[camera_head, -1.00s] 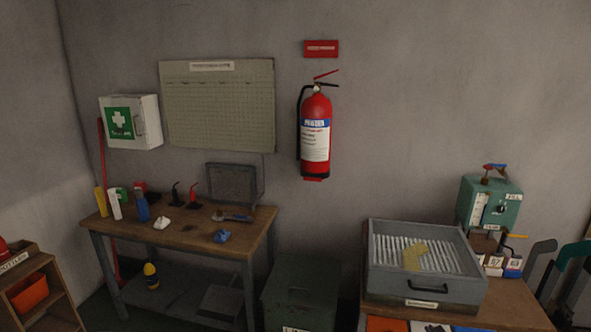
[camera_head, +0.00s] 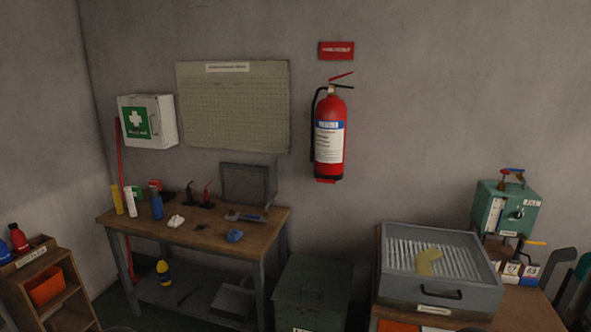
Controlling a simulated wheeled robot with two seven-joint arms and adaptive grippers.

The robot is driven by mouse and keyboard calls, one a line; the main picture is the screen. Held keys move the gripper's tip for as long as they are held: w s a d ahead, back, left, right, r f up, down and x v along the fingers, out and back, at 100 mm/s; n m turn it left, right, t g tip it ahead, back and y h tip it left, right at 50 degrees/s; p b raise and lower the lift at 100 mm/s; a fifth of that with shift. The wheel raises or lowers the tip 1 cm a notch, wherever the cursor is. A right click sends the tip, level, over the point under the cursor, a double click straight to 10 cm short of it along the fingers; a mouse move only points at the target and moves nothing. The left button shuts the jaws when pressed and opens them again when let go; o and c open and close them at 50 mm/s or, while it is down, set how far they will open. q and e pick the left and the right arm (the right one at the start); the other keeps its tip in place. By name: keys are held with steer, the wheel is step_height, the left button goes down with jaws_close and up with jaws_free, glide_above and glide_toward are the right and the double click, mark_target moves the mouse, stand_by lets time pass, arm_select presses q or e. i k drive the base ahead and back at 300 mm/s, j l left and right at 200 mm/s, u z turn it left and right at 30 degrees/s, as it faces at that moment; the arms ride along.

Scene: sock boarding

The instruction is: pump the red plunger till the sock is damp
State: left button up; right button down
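A yellow sock (camera_head: 428,262) lies flat on the ribbed bed of a grey tray (camera_head: 440,305) on the wooden table at the right. Whether the sock is damp I cannot tell. Two small hand pumps stand at the back of the left workbench: one with a red plunger (camera_head: 207,196) and, just left of it, one with a black plunger (camera_head: 189,194). Neither of my grippers shows in the head view.
The wooden workbench (camera_head: 170,240) holds bottles, a blue item and a tool. A green bin (camera_head: 312,290) stands between the tables. A green box with a gauge (camera_head: 508,212) stands behind the tray. A shelf with bottles (camera_head: 45,285) is at far left.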

mark_target(504, 172)
steer(key=l+u, duration=0.1)
steer(key=l, duration=1.05)
steer(key=k+l+u, duration=0.15)
steer(key=l, duration=0.4)
steer(key=l+u, duration=0.1)
steer(key=l, duration=0.5)
steer(key=k+l+u, duration=0.1)
steer(key=l, duration=0.45)
steer(key=k+l, duration=0.15)
steer(key=l, duration=0.4)
steer(key=u, duration=0.05)
